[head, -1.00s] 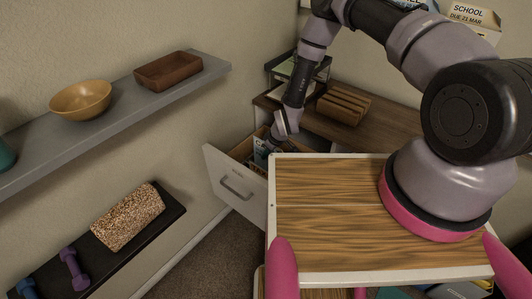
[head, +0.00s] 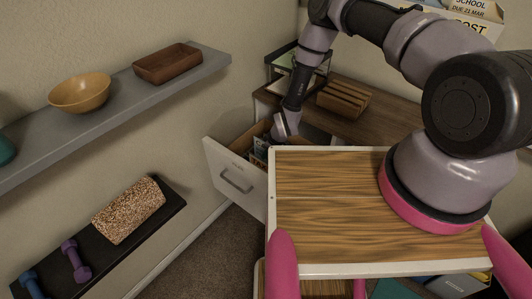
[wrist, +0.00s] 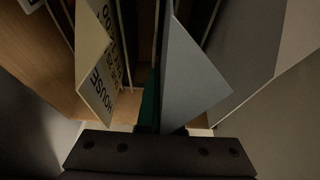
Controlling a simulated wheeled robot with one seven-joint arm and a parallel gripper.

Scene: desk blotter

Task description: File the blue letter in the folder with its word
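The open drawer (head: 233,178) with a white front is at the middle of the head view. My gripper (head: 279,139) reaches down into it, and its fingertips are hidden there. Small pale and bluish papers (head: 260,149) show beside it. A grey-blue sheet (wrist: 190,80) stands upright just right of centre, close ahead of my gripper's dark body. I cannot tell whether it is the blue letter or a folder, or whether my fingers hold it. A dark green strip (wrist: 149,102) shows between them.
A wood-topped surface (head: 330,205) with a white rim is in front of the drawer. The desk behind holds a wooden slotted rack (head: 342,101) and a dark tray stand (head: 284,66). A grey shelf (head: 120,100) is at left. Carpeted floor lies below the drawer.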

